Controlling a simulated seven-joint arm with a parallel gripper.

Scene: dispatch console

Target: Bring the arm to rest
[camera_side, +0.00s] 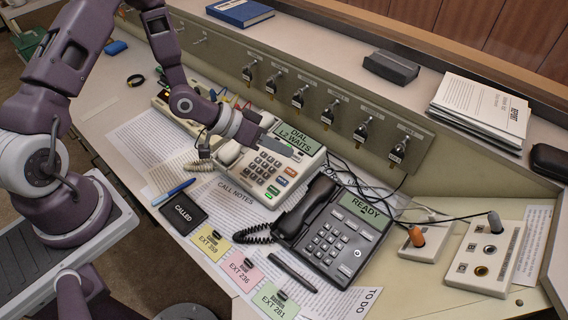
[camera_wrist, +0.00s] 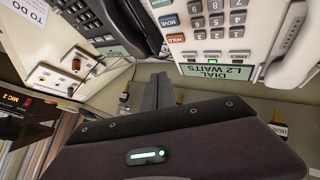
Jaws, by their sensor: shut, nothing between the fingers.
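My purple arm reaches over the console from the upper left in the side view. My gripper (camera_side: 266,121) is above the beige desk phone (camera_side: 272,170), beside its display reading "DIAL L2 WAITS". In the wrist view my gripper (camera_wrist: 160,80) shows two dark fingers lying together with nothing between them. A green light glows on the hand. The beige phone (camera_wrist: 215,50) shows upside down at the upper right there. The black phone (camera_side: 335,232) reads "READY", and its handset lies along its left side.
Papers, a pen (camera_side: 174,192), a black "CALLED" pad (camera_side: 183,212) and coloured EXT cards (camera_side: 243,270) cover the front.

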